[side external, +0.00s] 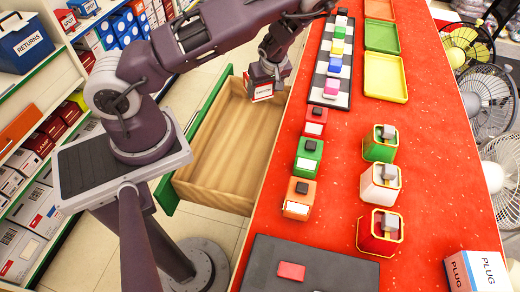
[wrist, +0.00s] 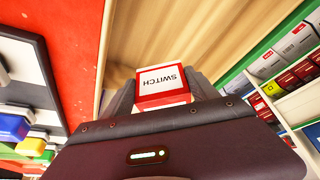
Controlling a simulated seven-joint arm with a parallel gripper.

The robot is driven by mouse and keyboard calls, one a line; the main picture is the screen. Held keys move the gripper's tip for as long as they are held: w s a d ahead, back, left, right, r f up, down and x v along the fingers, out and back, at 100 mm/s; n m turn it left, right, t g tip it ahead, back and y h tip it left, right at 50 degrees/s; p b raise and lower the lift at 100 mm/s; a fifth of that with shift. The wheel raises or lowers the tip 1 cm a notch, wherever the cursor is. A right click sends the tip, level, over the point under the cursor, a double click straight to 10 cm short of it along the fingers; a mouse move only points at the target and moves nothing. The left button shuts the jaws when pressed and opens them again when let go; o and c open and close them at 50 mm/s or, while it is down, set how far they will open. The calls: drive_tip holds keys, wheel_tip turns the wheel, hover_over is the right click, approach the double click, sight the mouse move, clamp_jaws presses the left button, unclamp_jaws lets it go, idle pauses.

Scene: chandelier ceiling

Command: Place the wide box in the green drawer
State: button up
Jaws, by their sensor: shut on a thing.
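My gripper (side external: 266,76) is shut on a small red-and-white box (side external: 262,92). In the wrist view the box (wrist: 160,84) shows a white face with a red border and the word SWITCH, between the two dark fingers. The green drawer (side external: 218,152) is pulled open beside the red counter, with a green front and a bare wooden inside. The held box is above the far end of the drawer, near the counter side. The drawer's wooden inside (wrist: 185,30) fills the wrist view behind the box. I cannot tell the exact height of the box over the drawer floor.
The red counter (side external: 345,150) borders the drawer on the right, carrying several small boxes, trays and a checkered board (side external: 333,60). Fans (side external: 488,100) stand beyond it. Stocked shelves (side external: 35,190) line the left. The drawer inside looks empty where visible.

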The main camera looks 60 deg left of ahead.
drive_tip(key=shift+n+g, duration=0.3)
drive_tip(key=shift+n, duration=0.4)
drive_tip(key=s+a+f, duration=0.1)
drive_tip(key=a+f, duration=0.1)
drive_tip(key=shift+s+a+f, duration=0.4)
wheel_tip(320, 180, down, 10)
drive_tip(key=shift+a+r, duration=0.1)
drive_tip(key=o, duration=1.5)
drive_tip(key=shift+f, duration=0.2)
drive_tip(key=shift+c, duration=0.2)
drive_tip(key=v, duration=1.2)
drive_tip(key=shift+r, duration=0.25)
